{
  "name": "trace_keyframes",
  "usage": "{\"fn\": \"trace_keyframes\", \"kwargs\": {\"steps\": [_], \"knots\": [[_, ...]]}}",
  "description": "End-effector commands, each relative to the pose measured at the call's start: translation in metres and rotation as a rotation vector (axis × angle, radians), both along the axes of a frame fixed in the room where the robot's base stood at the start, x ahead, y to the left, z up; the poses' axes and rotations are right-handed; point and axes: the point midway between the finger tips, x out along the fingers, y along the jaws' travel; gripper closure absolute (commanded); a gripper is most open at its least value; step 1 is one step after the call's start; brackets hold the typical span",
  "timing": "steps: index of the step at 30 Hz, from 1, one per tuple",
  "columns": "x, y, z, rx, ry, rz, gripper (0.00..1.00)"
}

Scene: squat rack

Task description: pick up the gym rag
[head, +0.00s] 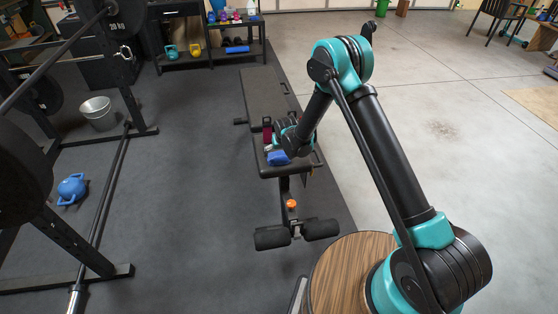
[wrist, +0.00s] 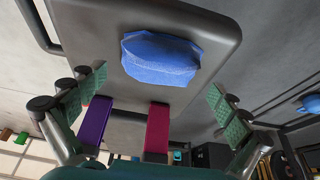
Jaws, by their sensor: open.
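The gym rag (wrist: 160,58) is a blue folded cloth lying on the black padded bench (wrist: 205,22). In the head view the rag (head: 278,158) lies near the bench's front end, just below my gripper (head: 276,145), which the wrist partly hides. In the wrist view my gripper (wrist: 157,88) is open, its green-padded fingers wide apart to the left and right. Nothing is between the pads; the rag is beyond the fingertips, apart from them.
A barbell rack (head: 75,240), metal bucket (head: 97,112) and blue kettlebell (head: 72,188) are at left. The concrete floor (head: 450,150) at right is mostly clear.

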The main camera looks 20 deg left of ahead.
Motion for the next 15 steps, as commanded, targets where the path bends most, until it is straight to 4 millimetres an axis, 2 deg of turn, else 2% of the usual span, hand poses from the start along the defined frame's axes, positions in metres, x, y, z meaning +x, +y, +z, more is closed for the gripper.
{"fn": "trace_keyframes", "kwargs": {"steps": [6, 15], "knots": [[0.010, 0.007, -0.025, 0.000, 0.000, 0.000, 0.00], [0.012, 0.008, -0.031, 0.000, 0.000, 0.000, 0.00]]}}
